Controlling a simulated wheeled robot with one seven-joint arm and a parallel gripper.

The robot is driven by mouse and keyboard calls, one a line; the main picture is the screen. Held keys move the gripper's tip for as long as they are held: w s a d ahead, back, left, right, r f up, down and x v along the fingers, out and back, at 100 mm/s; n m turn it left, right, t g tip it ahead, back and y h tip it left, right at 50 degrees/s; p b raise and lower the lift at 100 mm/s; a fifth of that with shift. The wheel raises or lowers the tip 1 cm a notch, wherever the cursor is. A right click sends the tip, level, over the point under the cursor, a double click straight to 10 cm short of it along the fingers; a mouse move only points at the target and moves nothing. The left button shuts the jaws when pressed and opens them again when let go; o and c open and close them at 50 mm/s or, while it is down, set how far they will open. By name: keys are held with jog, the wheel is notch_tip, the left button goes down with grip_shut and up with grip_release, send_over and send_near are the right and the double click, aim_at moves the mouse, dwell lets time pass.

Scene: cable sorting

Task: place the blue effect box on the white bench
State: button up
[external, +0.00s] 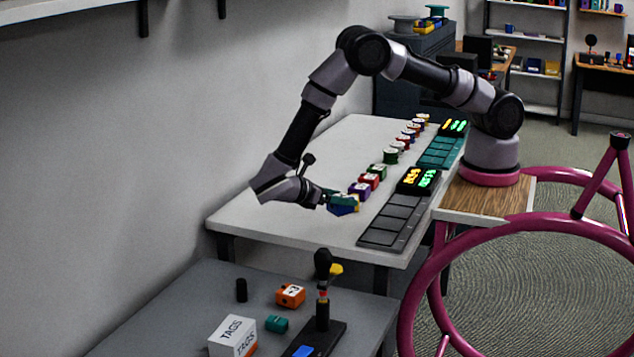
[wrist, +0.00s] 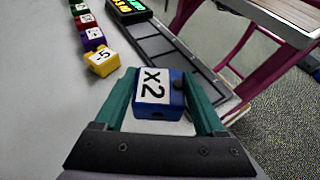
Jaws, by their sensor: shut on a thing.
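The blue effect box (wrist: 177,96), with a white "X2" label on top, sits between the teal fingers of my gripper (wrist: 158,84) in the wrist view. My gripper (external: 342,201) is shut on it. In the external view the blue box (external: 346,210) shows small and partly hidden at the fingertips. My gripper is over the near part of the white bench (external: 290,200), with bare white surface around and below it. I cannot tell whether the box touches the bench.
A row of coloured boxes, nearest a yellow one (wrist: 103,61) labelled "-5", stands on the bench beyond my gripper. A dark slotted tray (external: 388,222) with a lit display lies to the right. A grey table (external: 190,310) with small items stands in front.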

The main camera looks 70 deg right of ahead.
jog(key=w+d+r+n+t+h, duration=0.2)
jog(key=d+r+n+t, duration=0.4)
jog(key=d, duration=0.3)
jog(key=shift+w+r+n+t, duration=0.3)
jog(key=shift+w+r+t, duration=0.4)
jog(key=shift+w+r, duration=0.15)
jog(key=shift+f, duration=7.55)
jog(key=shift+f, duration=0.1)
jog(key=o, duration=1.5)
